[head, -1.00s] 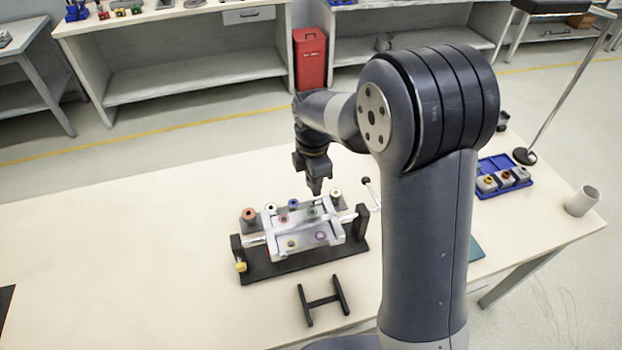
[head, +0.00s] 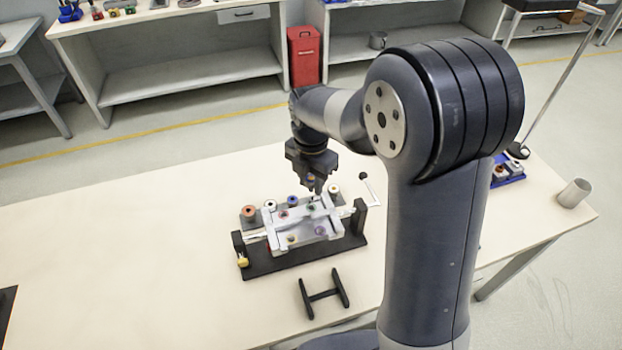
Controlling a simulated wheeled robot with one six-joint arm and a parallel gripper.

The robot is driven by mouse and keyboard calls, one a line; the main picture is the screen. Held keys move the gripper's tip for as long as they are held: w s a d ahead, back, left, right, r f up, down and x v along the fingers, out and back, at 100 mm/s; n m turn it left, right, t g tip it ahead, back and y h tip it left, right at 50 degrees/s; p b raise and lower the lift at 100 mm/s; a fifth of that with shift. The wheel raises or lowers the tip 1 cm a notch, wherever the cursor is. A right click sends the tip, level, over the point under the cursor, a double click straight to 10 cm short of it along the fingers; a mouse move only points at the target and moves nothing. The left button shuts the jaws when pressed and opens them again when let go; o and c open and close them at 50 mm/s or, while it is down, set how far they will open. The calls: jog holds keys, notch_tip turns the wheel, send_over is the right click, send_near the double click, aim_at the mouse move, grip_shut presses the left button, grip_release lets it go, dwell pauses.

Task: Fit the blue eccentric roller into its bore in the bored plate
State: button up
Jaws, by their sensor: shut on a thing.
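The bored plate (head: 325,232) is a pale grey block on a black stand in the middle of the table. A blue-topped piece (head: 292,200) stands along its back edge, between a white-topped piece (head: 270,206) and my gripper. I cannot tell whether it is the blue eccentric roller. My gripper (head: 312,188) points down just above the plate's back part. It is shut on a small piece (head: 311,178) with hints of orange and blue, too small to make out. The bores under the fingers are partly hidden.
An orange-topped piece (head: 249,212) and a cream-topped piece (head: 333,190) stand at the plate's back corners. A black H-shaped rest (head: 323,294) lies in front. A blue tray (head: 510,175) is partly hidden by my arm.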

aim_at(311, 191)
jog(key=shift+f+b, duration=1.9)
jog(key=shift+f, duration=0.9)
jog(key=shift+f, duration=0.15)
jog(key=shift+r+p, duration=1.25)
jog(key=shift+r, duration=0.3)
jog(key=shift+f, duration=0.15)
jog(key=shift+f+b, duration=0.9)
jog(key=shift+f, duration=0.25)
jog(key=shift+f, duration=0.3)
